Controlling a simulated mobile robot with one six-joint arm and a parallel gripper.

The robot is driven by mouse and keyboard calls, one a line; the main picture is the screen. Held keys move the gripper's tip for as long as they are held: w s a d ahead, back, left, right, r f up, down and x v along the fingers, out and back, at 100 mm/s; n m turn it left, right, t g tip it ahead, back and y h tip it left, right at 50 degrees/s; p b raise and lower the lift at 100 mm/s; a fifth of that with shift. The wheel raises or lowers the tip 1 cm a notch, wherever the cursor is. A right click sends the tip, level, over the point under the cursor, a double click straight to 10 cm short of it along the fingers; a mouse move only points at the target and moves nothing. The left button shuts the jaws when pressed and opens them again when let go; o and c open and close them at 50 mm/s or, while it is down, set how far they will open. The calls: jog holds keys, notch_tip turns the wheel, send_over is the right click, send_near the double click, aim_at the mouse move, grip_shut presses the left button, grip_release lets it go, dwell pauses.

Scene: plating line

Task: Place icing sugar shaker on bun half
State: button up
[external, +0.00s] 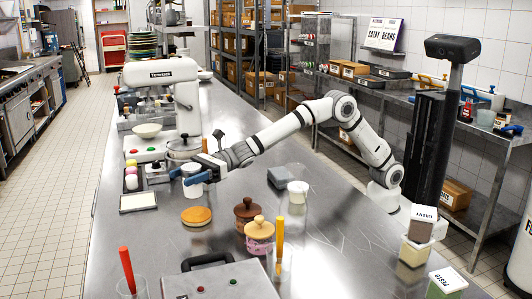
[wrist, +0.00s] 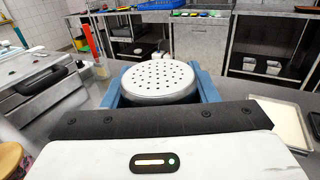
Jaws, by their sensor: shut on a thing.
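The icing sugar shaker (wrist: 158,78) has a round white lid with many small holes. It sits upright between the blue fingers of my gripper (wrist: 160,88), which are shut on it. In the external view the white shaker (external: 193,189) shows below my gripper (external: 186,175). The bun half (external: 196,216) is a flat orange-brown disc on the steel counter, just in front of the shaker in that view. A gap shows between the shaker and the bun half. The bun half is not visible in the wrist view, and the shaker's lower part is hidden there.
A white tray (external: 138,203) lies left of the bun half. A mixer (external: 170,95) stands behind. A grey machine (external: 220,281) fills the front.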

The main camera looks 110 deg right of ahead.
aim_at(185, 193)
notch_tip(185, 193, down, 5)
jog(key=shift+r, duration=0.1)
jog(key=shift+f+b, duration=0.25)
jog(key=shift+b, duration=0.3)
jog(key=o, duration=1.1)
jog(key=shift+c, duration=0.2)
jog(key=shift+r, duration=0.15)
jog(key=shift+r+p, duration=0.15)
jog(key=shift+p, duration=0.4)
jog(key=b+v, duration=0.2)
jog(key=v, duration=1)
